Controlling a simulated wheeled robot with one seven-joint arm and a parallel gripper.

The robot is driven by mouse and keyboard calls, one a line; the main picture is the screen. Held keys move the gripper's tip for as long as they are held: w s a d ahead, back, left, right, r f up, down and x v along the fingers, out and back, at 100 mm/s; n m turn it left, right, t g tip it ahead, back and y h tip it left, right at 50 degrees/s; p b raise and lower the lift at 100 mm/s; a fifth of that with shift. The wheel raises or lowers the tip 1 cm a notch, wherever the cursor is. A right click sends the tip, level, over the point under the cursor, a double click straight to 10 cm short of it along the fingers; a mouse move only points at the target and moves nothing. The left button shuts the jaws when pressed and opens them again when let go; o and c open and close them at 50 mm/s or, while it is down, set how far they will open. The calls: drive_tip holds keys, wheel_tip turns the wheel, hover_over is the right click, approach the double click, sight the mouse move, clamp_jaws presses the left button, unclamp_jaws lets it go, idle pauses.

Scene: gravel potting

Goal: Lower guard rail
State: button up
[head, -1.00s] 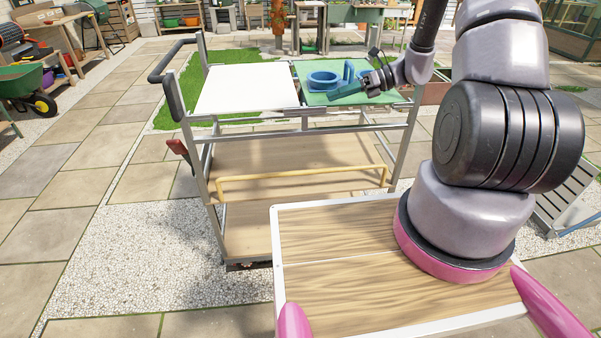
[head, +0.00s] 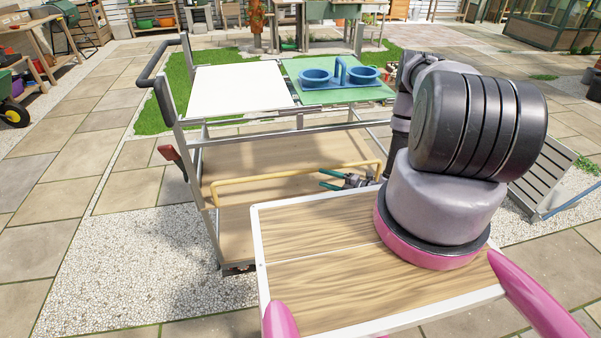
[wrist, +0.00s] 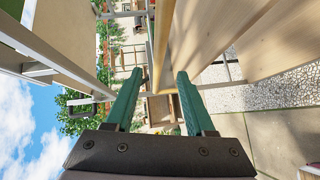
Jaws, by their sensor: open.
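The guard rail (head: 290,174) is a yellow bar with bent ends along the near side of the metal trolley. In the head view it is raised above the edge of the wooden shelf. My gripper (head: 322,178) has green fingers spread apart, close to the right half of the rail, and points left. In the wrist view the rail (wrist: 163,40) runs lengthwise in the gap between the open fingers (wrist: 155,73). The fingers are not closed on it, and I cannot tell whether the bar lies between them or beyond the tips.
The trolley's top holds a white panel (head: 240,92) and a green panel (head: 312,68) with a blue double-ring holder (head: 340,84). A red-handled lever (head: 171,154) is on the trolley's left side. A slatted grey object (head: 540,180) stands at right.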

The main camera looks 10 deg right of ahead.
sight(303, 172)
drive_tip(key=x, duration=1)
drive_tip(key=shift+a+r, duration=0.1)
clamp_jaws()
idle(1.1)
